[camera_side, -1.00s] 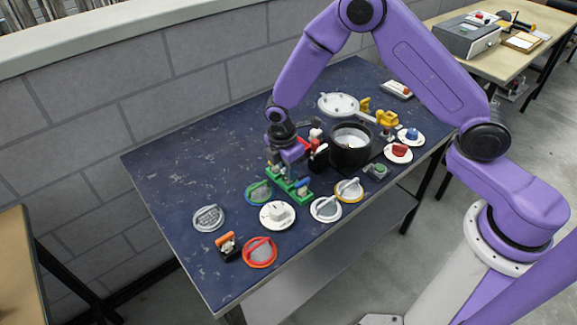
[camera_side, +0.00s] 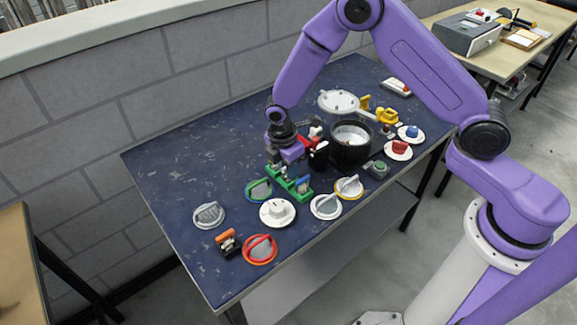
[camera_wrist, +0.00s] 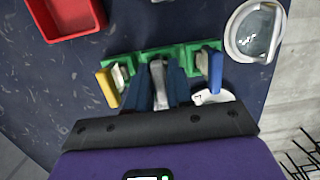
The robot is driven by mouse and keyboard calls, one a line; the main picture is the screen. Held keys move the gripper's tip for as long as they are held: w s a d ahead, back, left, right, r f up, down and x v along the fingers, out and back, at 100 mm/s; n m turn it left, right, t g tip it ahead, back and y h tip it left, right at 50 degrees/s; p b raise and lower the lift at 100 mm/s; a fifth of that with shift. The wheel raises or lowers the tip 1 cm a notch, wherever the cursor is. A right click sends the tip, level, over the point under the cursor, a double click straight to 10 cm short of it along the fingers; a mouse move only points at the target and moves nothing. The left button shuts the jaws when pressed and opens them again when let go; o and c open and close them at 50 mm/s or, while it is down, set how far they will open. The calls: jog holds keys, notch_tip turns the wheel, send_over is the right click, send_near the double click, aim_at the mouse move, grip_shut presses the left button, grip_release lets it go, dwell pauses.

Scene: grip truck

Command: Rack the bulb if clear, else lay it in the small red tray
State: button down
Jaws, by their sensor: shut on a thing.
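The small red tray (camera_wrist: 66,16) is at the upper left of the wrist view and its visible floor is empty. The green rack (camera_wrist: 190,58) (camera_side: 301,195) stands on the table, with a yellow thing (camera_wrist: 107,90) at its left end and a blue thing (camera_wrist: 215,75) at its right end. My gripper (camera_wrist: 157,88) (camera_side: 284,165) is over the rack's middle. Its dark blue fingers are shut on a narrow grey-white thing (camera_wrist: 157,72), apparently the bulb. I cannot tell whether it touches the rack; the fingers hide its lower part.
A round dish with a grey inside (camera_wrist: 238,42) lies right of the rack. A white plate (camera_side: 267,220) lies in front of it. A red-rimmed dish (camera_side: 246,254) is near the front edge.

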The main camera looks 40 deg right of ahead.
jog(key=shift+f, duration=0.2)
dwell(0.4)
jog(key=c, duration=0.6)
grip_release()
jog(key=shift+r, duration=0.15)
jog(key=shift+r, duration=3.6)
